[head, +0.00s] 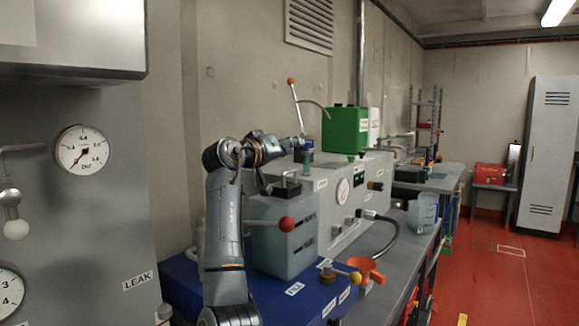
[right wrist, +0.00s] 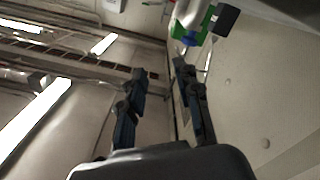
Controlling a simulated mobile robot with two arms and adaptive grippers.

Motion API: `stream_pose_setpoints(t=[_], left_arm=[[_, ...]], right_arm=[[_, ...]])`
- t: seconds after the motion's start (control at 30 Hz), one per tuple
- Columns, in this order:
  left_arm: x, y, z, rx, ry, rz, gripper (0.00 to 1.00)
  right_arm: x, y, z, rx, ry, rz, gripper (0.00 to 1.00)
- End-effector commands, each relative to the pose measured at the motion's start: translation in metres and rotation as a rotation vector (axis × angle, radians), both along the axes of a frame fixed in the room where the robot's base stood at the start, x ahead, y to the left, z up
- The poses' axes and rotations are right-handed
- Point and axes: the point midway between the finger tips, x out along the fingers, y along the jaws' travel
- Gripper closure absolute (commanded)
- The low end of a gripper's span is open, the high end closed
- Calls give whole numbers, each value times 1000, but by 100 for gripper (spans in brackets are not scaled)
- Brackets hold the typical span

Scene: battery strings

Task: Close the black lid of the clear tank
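The clear tank (head: 283,240), a cloudy grey-green box with dark marks on its front, stands on a blue base in the head view. A small black lid with a handle (head: 287,187) shows at its top, partly behind my right arm; I cannot tell how far it is open. My right gripper (head: 298,143) is above and behind the tank top, apart from the lid. In the right wrist view its two fingers (right wrist: 160,80) are spread with nothing between them. My left gripper is not in view.
A lever with a red ball (head: 286,224) crosses the tank's front. A green box (head: 345,130) stands on the grey machine (head: 335,195) behind. Red floor is free at right.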

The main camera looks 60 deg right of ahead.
Motion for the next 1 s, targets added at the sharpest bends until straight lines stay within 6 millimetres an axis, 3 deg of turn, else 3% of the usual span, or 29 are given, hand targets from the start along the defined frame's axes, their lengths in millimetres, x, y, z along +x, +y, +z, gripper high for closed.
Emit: stream_pose_setpoints(t=[0.1,0.3,1.0], left_arm=[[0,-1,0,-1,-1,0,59],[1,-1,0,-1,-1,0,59],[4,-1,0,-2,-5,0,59]], right_arm=[[0,0,19,1,-1,-1,67],[-1,-1,31,2,0,-1,67],[-1,0,31,1,1,-2,67]])
